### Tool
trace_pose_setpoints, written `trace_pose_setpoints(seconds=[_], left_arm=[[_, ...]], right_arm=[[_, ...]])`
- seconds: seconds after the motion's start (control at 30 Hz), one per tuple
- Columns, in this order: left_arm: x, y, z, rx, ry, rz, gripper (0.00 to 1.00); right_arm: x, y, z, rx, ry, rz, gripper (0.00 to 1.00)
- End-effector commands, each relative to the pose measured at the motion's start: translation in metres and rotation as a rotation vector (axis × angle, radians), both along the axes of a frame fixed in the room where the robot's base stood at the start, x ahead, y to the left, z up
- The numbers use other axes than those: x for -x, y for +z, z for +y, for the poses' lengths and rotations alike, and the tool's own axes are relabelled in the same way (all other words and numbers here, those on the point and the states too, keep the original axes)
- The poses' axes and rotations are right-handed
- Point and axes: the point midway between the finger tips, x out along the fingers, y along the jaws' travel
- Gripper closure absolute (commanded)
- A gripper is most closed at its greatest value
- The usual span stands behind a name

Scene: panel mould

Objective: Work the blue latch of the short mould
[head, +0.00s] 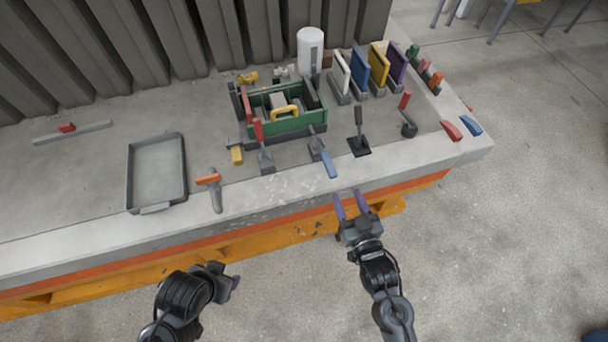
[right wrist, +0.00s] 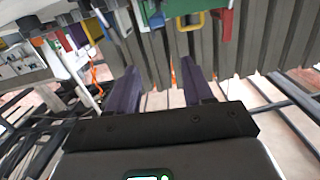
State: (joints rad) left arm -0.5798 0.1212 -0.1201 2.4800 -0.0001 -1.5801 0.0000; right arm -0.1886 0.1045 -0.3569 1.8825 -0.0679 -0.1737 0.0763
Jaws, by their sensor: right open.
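In the head view a green box-like mould (head: 285,125) sits on the grey bench, with a yellow handle (head: 285,111) inside it. The blue latch (head: 329,164) is a lever at the mould's front right, its blue grip tilted down toward the bench's front edge.
A grey tray (head: 130,185) and an orange-handled tool (head: 214,190) lie to the left. A black upright lever (head: 359,135) stands right of the blue latch. Coloured panels (head: 377,66) and a white cylinder (head: 310,50) stand behind. The front bench strip is mostly clear.

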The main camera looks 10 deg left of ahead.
Motion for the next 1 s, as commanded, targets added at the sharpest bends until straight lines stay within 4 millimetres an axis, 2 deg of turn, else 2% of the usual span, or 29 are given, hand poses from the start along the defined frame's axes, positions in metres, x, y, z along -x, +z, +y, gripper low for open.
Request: trace_pose_setpoints(seconds=[0.03,0.2,0.3,0.57,1.0], left_arm=[[0.000,-0.030,-0.001,0.002,0.001,0.000,0.49],[0.000,-0.063,-0.001,0.007,0.004,0.000,0.49],[0.000,-0.074,-0.002,0.007,0.004,0.000,0.49],[0.000,-0.082,-0.002,0.007,0.004,0.000,0.49],[0.000,-0.095,0.001,-0.004,-0.003,-0.002,0.49]], right_arm=[[-0.006,-0.025,0.004,0.001,0.006,-0.013,0.49],[-0.020,-0.037,0.010,0.002,0.016,-0.055,0.49],[-0.026,-0.039,0.010,0.002,0.017,-0.072,0.49],[-0.040,-0.037,0.014,0.001,0.016,-0.089,0.49],[-0.100,-0.038,0.043,0.002,0.017,-0.088,0.49]])
